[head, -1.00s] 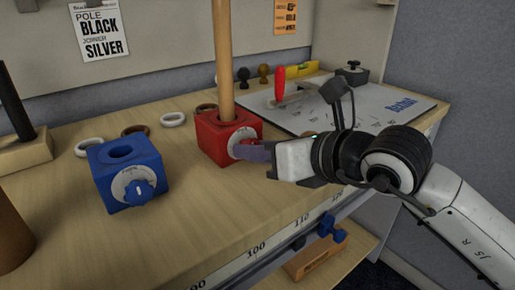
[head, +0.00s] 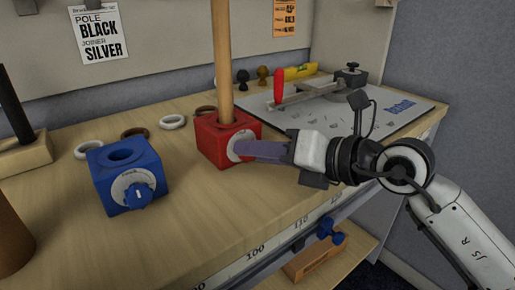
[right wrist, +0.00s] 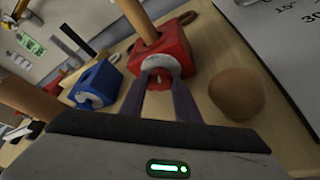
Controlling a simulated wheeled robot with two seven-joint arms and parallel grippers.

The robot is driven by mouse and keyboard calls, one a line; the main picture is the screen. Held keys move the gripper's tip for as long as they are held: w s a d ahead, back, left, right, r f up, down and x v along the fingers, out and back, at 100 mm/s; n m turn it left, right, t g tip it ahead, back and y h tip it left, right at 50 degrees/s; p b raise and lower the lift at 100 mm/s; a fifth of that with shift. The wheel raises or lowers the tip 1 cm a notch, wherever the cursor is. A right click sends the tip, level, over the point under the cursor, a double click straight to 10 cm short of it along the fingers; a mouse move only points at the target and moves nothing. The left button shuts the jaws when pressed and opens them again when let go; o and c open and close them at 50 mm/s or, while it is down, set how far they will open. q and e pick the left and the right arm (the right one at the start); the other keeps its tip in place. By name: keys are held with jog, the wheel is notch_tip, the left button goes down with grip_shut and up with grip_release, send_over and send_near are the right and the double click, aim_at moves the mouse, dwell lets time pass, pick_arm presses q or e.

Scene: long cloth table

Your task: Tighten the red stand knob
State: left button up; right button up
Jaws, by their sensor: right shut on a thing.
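The red stand (head: 212,143) is a red block on the table, with a wooden pole (head: 223,60) upright in its top. Its knob sits on a pale round dial (head: 236,148) on the front face; in the right wrist view the red knob (right wrist: 159,80) shows between the fingertips. My right gripper (head: 245,149) comes in from the right and is shut on the knob, its purple fingers hiding most of it in the head view. In the right wrist view the fingers (right wrist: 160,85) reach to both sides of the knob. My left gripper is not in view.
A blue stand (head: 118,166) with an empty hole and its own blue knob (head: 138,195) stands to the left. Several rings, including a white one (head: 172,122), lie behind. A white board (head: 390,118) with a red-handled tool lies at the back right. The front middle of the table is clear.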

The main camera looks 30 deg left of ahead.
pick_arm(q)
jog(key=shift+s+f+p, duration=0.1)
jog(key=shift+p, duration=0.2)
pick_arm(e)
jog(key=shift+m, duration=0.5)
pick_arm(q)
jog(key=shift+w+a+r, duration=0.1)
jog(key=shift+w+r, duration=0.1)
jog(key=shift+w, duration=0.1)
pick_arm(e)
jog(key=shift+y, duration=0.3)
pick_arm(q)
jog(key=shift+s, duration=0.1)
pick_arm(e)
jog(key=o, duration=1)
jog(key=shift+o, duration=0.2)
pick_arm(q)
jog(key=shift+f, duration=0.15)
pick_arm(e)
jog(key=shift+f, duration=0.1)
